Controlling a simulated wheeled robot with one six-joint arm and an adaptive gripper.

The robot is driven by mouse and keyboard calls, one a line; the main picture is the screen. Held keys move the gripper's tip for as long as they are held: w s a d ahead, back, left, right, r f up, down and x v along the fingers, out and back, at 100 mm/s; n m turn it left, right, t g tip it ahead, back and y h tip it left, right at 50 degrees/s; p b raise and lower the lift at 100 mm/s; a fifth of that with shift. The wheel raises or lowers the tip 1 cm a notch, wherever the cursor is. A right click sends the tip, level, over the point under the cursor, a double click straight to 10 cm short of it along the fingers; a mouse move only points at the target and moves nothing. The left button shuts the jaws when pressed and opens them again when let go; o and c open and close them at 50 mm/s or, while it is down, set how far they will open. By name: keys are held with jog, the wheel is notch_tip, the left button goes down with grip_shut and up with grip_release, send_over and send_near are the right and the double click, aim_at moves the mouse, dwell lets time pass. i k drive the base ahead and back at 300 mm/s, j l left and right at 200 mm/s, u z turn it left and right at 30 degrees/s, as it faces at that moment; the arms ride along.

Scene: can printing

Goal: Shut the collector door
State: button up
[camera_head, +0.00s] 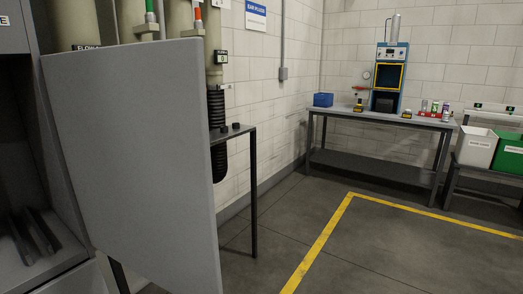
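A large flat grey door (140,160) stands open at the left of the head view, swung out from a grey cabinet (15,100). The cabinet's dark interior shows at the far left, with dark bars (33,235) lying on its lower ledge. The door's far edge points toward the middle of the room and hides part of the pipes and wall behind it. No handle shows on the visible face. My gripper is not in view.
Pipes and a black ribbed hose (217,130) stand behind the door, beside a small dark stand (252,190). A workbench (385,122) with a blue machine (388,75) is at the back. White (475,148) and green (509,155) bins stand right. Floor inside the yellow line (325,235) is clear.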

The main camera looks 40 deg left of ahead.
aim_at(132, 120)
jog(key=i, duration=2.2)
jog(key=i+u, duration=0.2)
jog(key=u, duration=0.25)
jog(key=i+l+u, duration=0.1)
jog(key=u, duration=0.35)
jog(key=i+l+u, duration=0.2)
jog(key=u, duration=0.3)
jog(key=i+u, duration=0.1)
jog(key=u, duration=2.65)
jog(key=i+l+u, duration=0.2)
jog(key=k+j, duration=0.05)
jog(key=j, duration=0.05)
